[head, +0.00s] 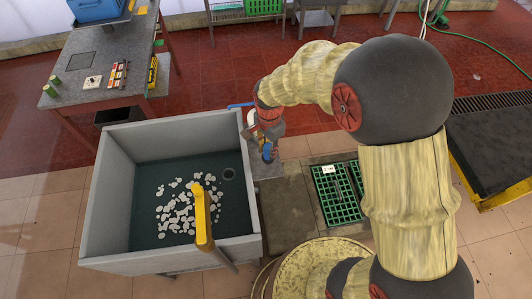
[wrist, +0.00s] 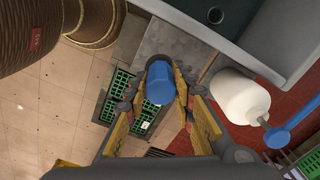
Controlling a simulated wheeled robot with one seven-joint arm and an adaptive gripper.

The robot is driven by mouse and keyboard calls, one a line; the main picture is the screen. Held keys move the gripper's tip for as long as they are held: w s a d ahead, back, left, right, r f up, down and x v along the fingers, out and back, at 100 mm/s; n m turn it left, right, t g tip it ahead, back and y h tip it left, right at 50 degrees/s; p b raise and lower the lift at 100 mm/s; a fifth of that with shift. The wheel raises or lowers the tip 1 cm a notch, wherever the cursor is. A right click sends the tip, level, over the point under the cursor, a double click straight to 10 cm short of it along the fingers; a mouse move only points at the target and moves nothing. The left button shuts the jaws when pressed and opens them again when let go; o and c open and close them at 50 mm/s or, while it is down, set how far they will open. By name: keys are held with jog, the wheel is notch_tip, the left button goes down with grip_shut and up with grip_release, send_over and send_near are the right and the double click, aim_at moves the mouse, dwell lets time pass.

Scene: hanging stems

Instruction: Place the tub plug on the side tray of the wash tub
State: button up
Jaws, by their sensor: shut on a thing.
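The blue tub plug (wrist: 159,84) is between the fingers of my gripper (wrist: 158,90) in the wrist view, and a blue part of it (head: 267,153) shows in the head view. My gripper (head: 271,146) is shut on it, just outside the right wall of the grey wash tub (head: 256,215). The grey side tray (head: 268,170) is beside that wall, below the gripper; it also shows in the wrist view (wrist: 176,45). I cannot tell the height of the plug above the tray. The tub holds dark water, many white pieces and a round dark drain (head: 229,174).
A yellow-topped pipe (head: 202,215) rises at the tub's front. A green grate (head: 336,195) lies right of the tray. A work table (head: 90,60) stands back left.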

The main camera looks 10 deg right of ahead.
aim_at(266, 153)
jog(key=w+f, duration=0.2)
jog(key=shift+a+f, duration=0.25)
jog(key=shift+f, duration=0.05)
jog(key=shift+w+f+b, duration=0.2)
jog(key=shift+f+b, duration=0.2)
jog(key=shift+f, duration=1.2)
jog(key=shift+f, duration=0.1)
jog(key=o, duration=1.1)
jog(key=shift+c, duration=0.2)
